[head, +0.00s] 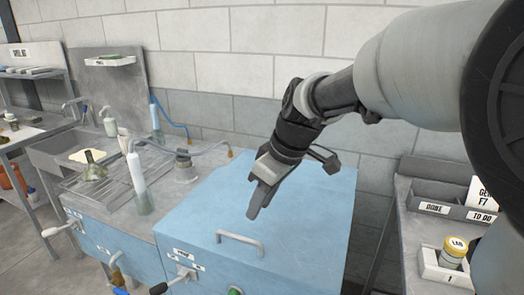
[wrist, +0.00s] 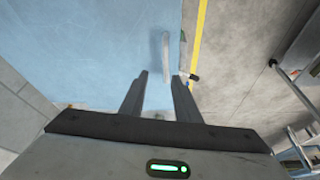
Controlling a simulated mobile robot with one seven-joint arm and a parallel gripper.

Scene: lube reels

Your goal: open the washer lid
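The washer lid (head: 285,205) is a flat blue panel in the middle of the head view, lying shut. A grey bar handle (head: 240,241) stands up near its front edge. The handle also shows in the wrist view (wrist: 166,55), ahead of the fingers and roughly in line with the gap between them. My gripper (head: 252,212) is above the lid, behind the handle in the head view, pointing down. In the wrist view its two fingers (wrist: 160,80) are apart with nothing between them. I cannot tell the exact height above the handle.
Left of the lid is a metal sink top with a clear bottle (head: 137,180) and a bent pipe. A grey side table on the right holds DONE and TO DO bins (head: 440,203) and a yellow-lidded jar (head: 454,251). A block wall stands behind.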

